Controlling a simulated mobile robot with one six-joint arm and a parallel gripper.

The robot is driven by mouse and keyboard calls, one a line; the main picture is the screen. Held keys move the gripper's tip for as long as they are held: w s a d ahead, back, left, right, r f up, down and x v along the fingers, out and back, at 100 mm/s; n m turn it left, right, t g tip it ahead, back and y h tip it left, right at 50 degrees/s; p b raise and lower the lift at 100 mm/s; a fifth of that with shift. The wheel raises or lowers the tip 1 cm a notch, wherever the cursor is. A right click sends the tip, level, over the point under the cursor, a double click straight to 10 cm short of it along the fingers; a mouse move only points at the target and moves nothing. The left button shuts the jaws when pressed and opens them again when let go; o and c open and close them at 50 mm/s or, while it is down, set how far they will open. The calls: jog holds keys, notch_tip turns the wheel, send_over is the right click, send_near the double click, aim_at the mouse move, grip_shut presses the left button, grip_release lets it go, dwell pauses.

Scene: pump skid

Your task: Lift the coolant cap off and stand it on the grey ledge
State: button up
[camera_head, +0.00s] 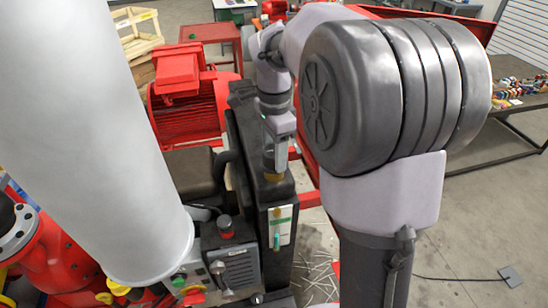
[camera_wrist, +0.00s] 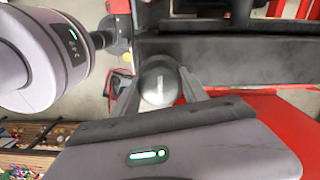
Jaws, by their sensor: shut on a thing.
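My gripper (camera_head: 275,163) is over the top of the tall black tank (camera_head: 262,205) in the head view, pointing down.
A red-and-black knob (camera_head: 225,227) stands on the grey box's top. A large white cylinder (camera_head: 105,120) fills the left. A red motor (camera_head: 185,100) is behind, left of the tank. A dark table (camera_head: 520,110) with small colourful items is at right.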

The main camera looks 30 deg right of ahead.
jog(key=shift+s+r, duration=0.25)
jog(key=shift+r, duration=0.3)
jog(key=shift+s+r, duration=0.2)
jog(key=shift+r, duration=0.35)
jog(key=s+a+r+b, duration=0.1)
jog(key=s+a+b, duration=0.1)
jog(key=s, duration=1.3)
jog(key=shift+a+r+b, duration=0.15)
jog(key=shift+r+b, duration=0.1)
jog(key=shift+b, duration=0.4)
